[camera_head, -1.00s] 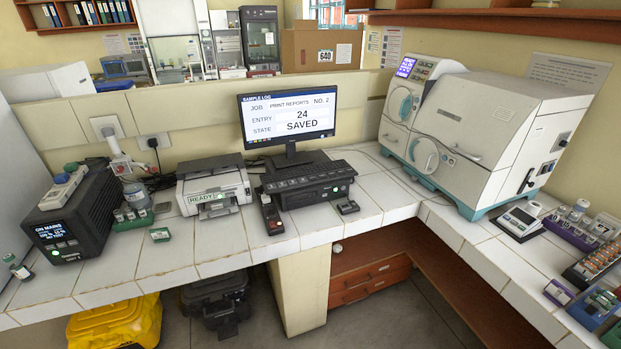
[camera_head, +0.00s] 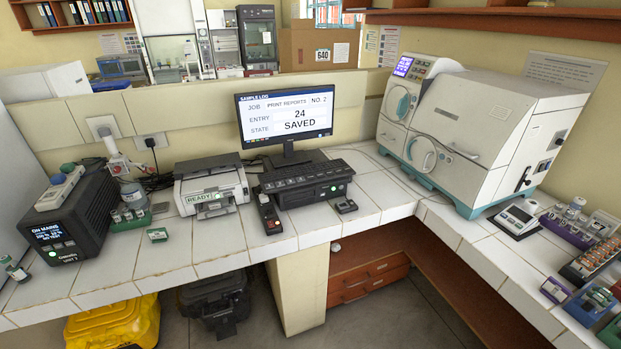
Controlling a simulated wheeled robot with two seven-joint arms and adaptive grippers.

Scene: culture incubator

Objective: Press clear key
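A black keypad unit (camera_head: 305,184) with a row of keys along its top and a green light on its front stands on the white tiled bench below the monitor. The key labels are too small to read, so I cannot tell which is the clear key. Neither of my grippers is in view.
A printer (camera_head: 211,186) showing "READY" stands left of the keypad unit. A small dark handheld device (camera_head: 268,214) and a small black item (camera_head: 346,206) lie before it. A large white incubator (camera_head: 480,130) stands right. The bench front (camera_head: 235,240) is mostly clear.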

